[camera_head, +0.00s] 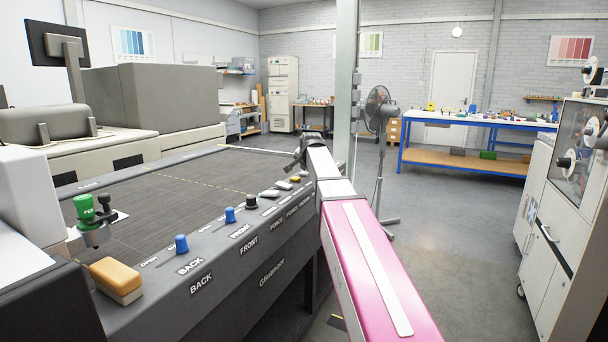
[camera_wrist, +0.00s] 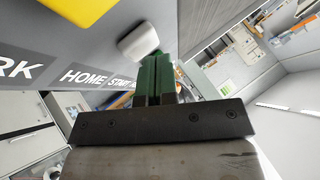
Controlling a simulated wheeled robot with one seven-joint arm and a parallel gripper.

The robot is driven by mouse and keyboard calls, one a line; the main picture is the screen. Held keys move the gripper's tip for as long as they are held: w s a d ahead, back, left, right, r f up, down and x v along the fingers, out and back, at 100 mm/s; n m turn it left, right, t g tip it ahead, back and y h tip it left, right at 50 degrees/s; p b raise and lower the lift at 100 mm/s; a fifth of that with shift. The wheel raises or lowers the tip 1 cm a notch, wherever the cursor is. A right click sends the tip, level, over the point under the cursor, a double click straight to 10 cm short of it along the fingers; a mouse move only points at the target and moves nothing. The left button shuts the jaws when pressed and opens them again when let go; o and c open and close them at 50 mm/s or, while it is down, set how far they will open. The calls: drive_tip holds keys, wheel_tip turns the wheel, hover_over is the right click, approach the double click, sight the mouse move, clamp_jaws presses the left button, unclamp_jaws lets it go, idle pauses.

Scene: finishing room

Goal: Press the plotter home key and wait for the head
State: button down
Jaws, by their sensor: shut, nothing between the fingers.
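In the wrist view a white key (camera_wrist: 138,40) stands on the dark panel by a label reading HOME (camera_wrist: 85,78), with a START label beside it. A yellow key (camera_wrist: 65,8) sits to its left. My gripper (camera_wrist: 157,62) has green fingers shut together and empty, just right of the white key. Whether they touch it is unclear. In the head view my gripper (camera_head: 303,160) is at the far end of the plotter's front rail (camera_head: 230,250) and hides the keys there. A green holder marked PEN (camera_head: 84,208) stands at the plotter's near left; I cannot tell if it is the head.
Blue knobs (camera_head: 181,243) and a black knob (camera_head: 251,201) line the rail. An orange-topped block (camera_head: 116,279) sits near its close end. A post (camera_head: 346,95) and a fan (camera_head: 378,108) stand beyond my arm. The floor (camera_head: 450,235) to the right is clear.

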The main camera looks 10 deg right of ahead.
drive_tip(key=shift+f, duration=0.35)
idle(0.4)
drive_tip(key=shift+r, duration=0.9)
drive_tip(key=shift+r, duration=0.1)
